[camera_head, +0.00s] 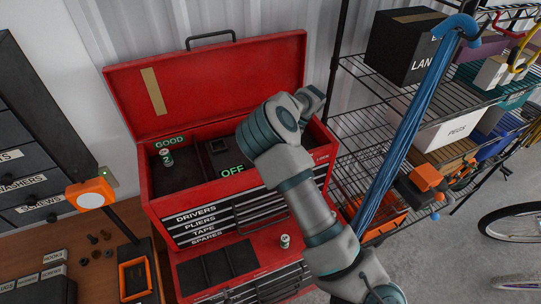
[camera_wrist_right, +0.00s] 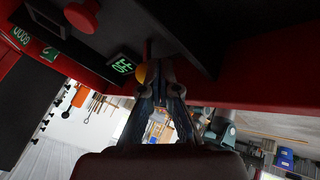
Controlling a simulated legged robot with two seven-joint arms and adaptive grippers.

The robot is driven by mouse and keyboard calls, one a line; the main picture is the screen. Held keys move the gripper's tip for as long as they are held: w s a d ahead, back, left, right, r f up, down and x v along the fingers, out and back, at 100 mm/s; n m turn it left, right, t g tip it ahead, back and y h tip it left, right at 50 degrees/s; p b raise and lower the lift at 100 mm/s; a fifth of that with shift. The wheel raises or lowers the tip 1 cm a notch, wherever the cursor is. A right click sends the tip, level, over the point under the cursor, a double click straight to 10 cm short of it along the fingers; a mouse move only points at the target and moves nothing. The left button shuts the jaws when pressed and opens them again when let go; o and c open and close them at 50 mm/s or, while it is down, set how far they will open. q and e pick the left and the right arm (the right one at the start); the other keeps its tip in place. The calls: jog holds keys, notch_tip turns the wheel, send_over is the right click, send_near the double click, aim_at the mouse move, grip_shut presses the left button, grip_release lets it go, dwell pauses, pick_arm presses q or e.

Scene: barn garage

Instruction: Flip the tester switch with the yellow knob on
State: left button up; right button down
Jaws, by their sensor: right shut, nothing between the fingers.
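The yellow knob (camera_wrist_right: 141,73) shows in the right wrist view, beside the green OFF display (camera_wrist_right: 123,65). My right gripper (camera_wrist_right: 163,72) is shut and empty, its fingertips close to the right of the knob; I cannot tell if they touch it. A red knob (camera_wrist_right: 82,16) sits farther up. In the head view the tester's OFF display (camera_head: 232,170) glows inside the open red toolbox (camera_head: 155,205). My right arm there covers the yellow knob and the right fingertips. My left gripper is not in view.
A workbench (camera_head: 105,262) is at the left.

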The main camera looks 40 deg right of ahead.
jog(key=shift+w, duration=0.3)
dwell(1.4)
jog(key=shift+r, duration=0.15)
jog(key=shift+r+p, duration=0.3)
jog(key=shift+r, duration=0.5)
jog(key=w+p+v, duration=0.1)
jog(key=p+v, duration=0.3)
jog(key=v, duration=0.5)
jog(key=shift+s+r+p, duration=0.3)
jog(key=shift+s+r, duration=0.05)
jog(key=shift+s, duration=0.15)
jog(key=shift+d, duration=0.1)
